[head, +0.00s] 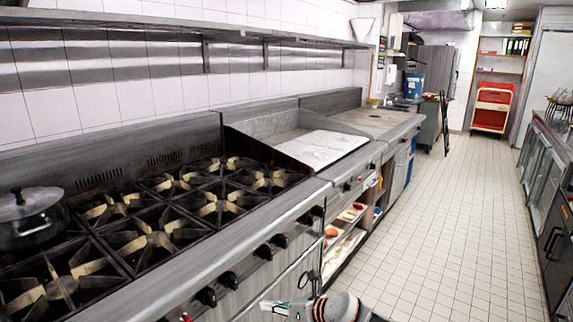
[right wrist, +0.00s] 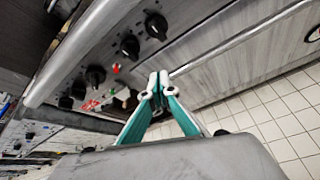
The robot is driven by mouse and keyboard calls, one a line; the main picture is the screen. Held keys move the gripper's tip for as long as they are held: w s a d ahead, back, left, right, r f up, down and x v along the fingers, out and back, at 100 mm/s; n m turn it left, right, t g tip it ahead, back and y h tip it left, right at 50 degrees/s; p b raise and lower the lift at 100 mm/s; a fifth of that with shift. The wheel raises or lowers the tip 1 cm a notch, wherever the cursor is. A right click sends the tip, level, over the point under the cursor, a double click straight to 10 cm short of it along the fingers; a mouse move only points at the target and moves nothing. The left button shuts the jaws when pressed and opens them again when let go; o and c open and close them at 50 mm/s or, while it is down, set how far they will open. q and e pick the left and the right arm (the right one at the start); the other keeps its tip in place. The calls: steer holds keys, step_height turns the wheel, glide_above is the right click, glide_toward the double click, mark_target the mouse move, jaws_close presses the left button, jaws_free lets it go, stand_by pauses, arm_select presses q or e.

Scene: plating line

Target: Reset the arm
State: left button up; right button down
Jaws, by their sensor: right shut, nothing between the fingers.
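My right gripper (head: 288,307) shows at the bottom of the head view, in front of the stove's knob panel. In the right wrist view, its teal fingers (right wrist: 157,88) meet at the tips. It is shut with nothing between the fingers. The stove front with several black knobs (right wrist: 130,46) lies beyond it, and I cannot tell the exact gap. My left gripper is not in view.
A gas range (head: 150,240) with several burners runs along the left wall. A lidded pot (head: 30,215) stands on its far left burner. A flat griddle (head: 322,146) adjoins it. The tiled floor (head: 440,220) is clear. A red cart (head: 491,107) stands at the back.

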steer(key=s+a+m+t+y, duration=0.15)
steer(key=s+m+t, duration=0.25)
steer(key=s+m, duration=0.75)
steer(key=s+d+f+m+h, duration=0.5)
steer(key=s+d+f+m, duration=0.1)
steer(key=s+d+m, duration=0.5)
steer(key=s+d+f+m+h, duration=0.5)
steer(key=s+d+m, duration=0.5)
steer(key=d+m, duration=0.6)
steer(key=shift+s+f, duration=0.4)
steer(key=shift+f, duration=0.3)
